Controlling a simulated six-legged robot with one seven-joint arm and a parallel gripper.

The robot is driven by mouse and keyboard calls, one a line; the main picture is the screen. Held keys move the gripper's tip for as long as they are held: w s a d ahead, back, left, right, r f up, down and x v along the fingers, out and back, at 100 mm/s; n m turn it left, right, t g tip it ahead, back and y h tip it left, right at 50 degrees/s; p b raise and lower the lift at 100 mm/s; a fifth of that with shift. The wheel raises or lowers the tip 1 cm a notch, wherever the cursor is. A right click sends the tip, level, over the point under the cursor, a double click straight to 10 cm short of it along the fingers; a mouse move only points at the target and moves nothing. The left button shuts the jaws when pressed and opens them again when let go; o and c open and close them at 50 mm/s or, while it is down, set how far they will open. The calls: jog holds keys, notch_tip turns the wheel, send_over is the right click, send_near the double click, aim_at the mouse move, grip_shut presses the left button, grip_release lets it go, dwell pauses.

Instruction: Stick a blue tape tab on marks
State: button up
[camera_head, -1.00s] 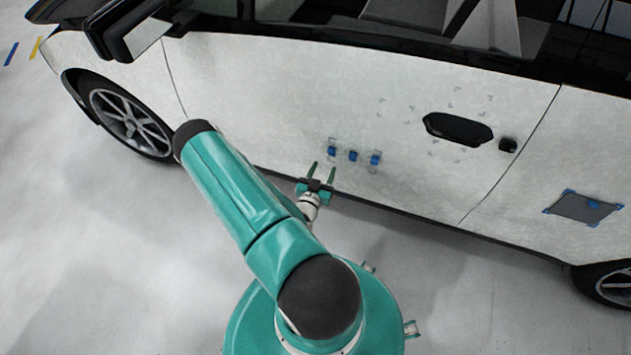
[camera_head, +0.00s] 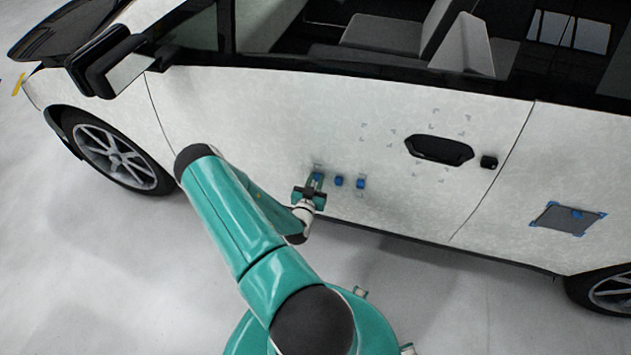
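Blue tape tabs sit in a short row low on the white car door (camera_head: 270,130). The middle tab (camera_head: 339,181) and the right tab (camera_head: 361,183) show clearly. The left tab (camera_head: 316,177) is partly behind my gripper (camera_head: 314,178), whose fingers reach up around or in front of it. I cannot tell whether the fingers touch it or how far apart they are. Grey corner marks (camera_head: 447,118) surround the black door handle (camera_head: 438,150) and also show faintly near the tabs.
A grey patch (camera_head: 567,218) with blue tape at its corners is on the rear panel at right. The side mirror (camera_head: 112,62) juts out at upper left. The front wheel (camera_head: 115,155) is at left. The pale floor (camera_head: 100,290) is clear.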

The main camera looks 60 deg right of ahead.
grip_shut()
jog(key=shift+s+a, duration=0.1)
jog(key=shift+a, duration=0.6)
dwell(0.4)
jog(key=s+a, duration=0.1)
jog(key=a, duration=0.5)
jog(key=shift+a, duration=0.35)
dwell(0.7)
